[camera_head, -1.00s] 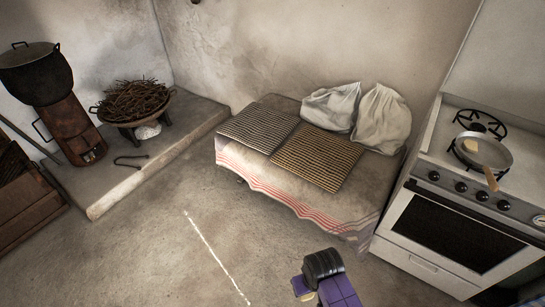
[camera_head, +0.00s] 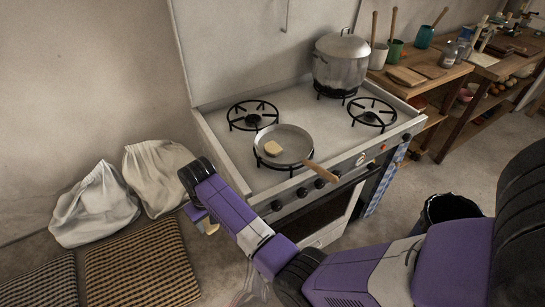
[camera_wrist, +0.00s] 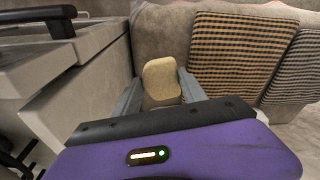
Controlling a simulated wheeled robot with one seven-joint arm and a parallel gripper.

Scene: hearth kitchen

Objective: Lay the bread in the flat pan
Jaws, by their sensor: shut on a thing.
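A piece of pale bread (camera_wrist: 161,80) is held between the two grey fingers of my gripper (camera_wrist: 160,92) in the wrist view. In the head view my gripper (camera_head: 203,219) hangs in front of the stove's left side, left of and lower than the pan, with a bit of the bread (camera_head: 212,229) showing at its tip. The flat pan (camera_head: 297,136) sits on a front burner, its wooden handle (camera_head: 320,171) pointing to the front right. A small pale yellow piece (camera_head: 273,148) lies in the pan's left part.
A lidded metal pot (camera_head: 341,65) stands on a back burner of the stove (camera_head: 223,143). White cloth bags (camera_head: 95,206) and checked cushions (camera_head: 137,268) are at the left. A wooden worktable (camera_head: 410,75) with cups is at the right. A dark bucket (camera_head: 449,208) stands on the floor.

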